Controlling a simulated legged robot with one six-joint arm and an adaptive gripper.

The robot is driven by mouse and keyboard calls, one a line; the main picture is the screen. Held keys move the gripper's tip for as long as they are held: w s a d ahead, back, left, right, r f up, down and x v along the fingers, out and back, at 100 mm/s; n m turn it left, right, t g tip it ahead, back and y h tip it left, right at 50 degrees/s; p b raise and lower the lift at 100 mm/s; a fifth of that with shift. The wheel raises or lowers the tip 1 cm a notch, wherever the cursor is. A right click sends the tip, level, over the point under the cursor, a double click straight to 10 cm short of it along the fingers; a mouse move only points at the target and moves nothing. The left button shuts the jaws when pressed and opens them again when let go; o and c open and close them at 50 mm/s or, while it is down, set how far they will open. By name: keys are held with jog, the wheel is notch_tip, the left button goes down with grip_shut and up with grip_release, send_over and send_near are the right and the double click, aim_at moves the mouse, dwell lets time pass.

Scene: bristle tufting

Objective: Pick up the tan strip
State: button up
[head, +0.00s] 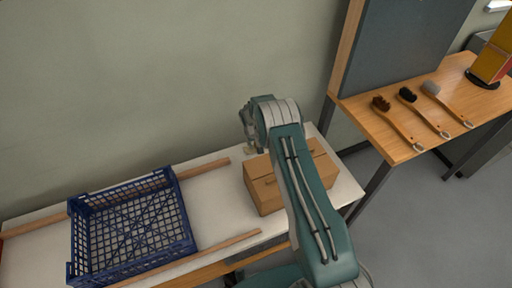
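My gripper (248,145) hangs at the end of my teal arm, above the back of the white work surface and just behind the cardboard box. It is small and seen partly from behind the wrist, so its opening cannot be made out. A small pale tan piece (249,151) shows at its fingertips. I cannot tell whether this is the tan strip, whether it is held, or whether it lies behind. Two long light-brown wooden rails run along the surface, a back rail (203,166) and a front rail (205,252); both are apart from the gripper.
A closed cardboard box (264,193) stands beneath my arm, partly hidden by it. An empty blue crate (183,213) sits at left between the rails. A wooden table (400,147) at right bears several brushes, including a dark brown one (398,122), and a dark upright panel (400,45).

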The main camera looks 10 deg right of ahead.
jog(key=shift+d, duration=0.15)
grip_shut()
